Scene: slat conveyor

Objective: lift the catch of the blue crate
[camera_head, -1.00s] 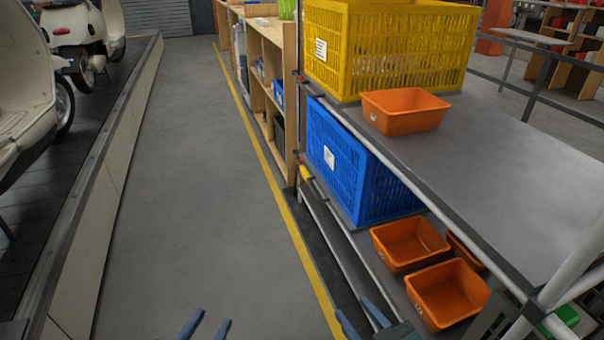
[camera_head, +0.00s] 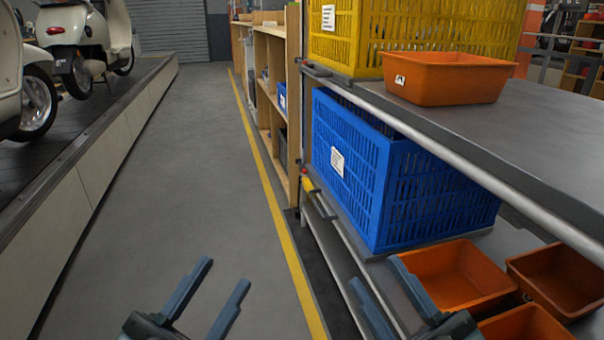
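The blue crate (camera_head: 425,195) stands on the rack's lower shelf at centre right, upright, with slatted sides and a white label on its left side. I cannot make out a catch on the crate itself. A small yellow piece with a red part (camera_head: 308,184) sits on the rack's edge just left of the crate. My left gripper (camera_head: 222,274) is open and empty over the grey floor, left of the yellow line. My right gripper (camera_head: 371,268) is open and empty, in front of the crate's lower near corner and left of the orange bins.
A yellow crate (camera_head: 440,35) and an orange bin (camera_head: 447,78) stand on the upper shelf. The grey aisle (camera_head: 180,180) is clear; scooters stand on the left platform.

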